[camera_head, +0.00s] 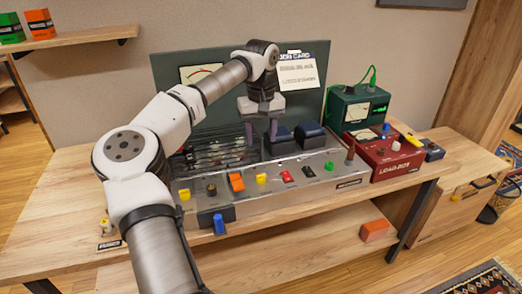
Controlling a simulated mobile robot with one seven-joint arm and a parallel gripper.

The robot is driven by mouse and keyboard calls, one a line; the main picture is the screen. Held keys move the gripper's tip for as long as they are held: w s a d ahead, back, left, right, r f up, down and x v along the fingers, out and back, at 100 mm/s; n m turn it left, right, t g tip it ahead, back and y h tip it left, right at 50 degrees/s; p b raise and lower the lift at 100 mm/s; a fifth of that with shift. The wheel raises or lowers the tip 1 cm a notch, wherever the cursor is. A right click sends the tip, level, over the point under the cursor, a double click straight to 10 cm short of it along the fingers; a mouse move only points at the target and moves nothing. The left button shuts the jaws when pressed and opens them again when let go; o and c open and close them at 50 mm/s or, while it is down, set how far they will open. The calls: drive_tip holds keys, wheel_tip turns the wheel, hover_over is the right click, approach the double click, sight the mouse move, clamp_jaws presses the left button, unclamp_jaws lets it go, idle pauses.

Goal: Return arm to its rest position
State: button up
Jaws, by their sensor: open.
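My arm reaches up from the bottom of the view, bends at the left, and stretches over the silver panel box (270,198) on the wooden workbench. My gripper (262,140) points down above the back part of the box, left of two dark blocks (295,139). Its two fingers are apart, and I see nothing held between them. Whether the fingertips touch anything below is too small to tell. My arm hides part of the bench and the left end of the box.
A red box (385,158) labelled LOAD-BOX and a green meter box (355,107) stand at the right. A dark green board (215,112) with a job card (297,72) rises behind. A wall shelf (80,37) is at upper left. An orange block (374,230) lies on the lower shelf.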

drive_tip(key=shift+r, duration=0.45)
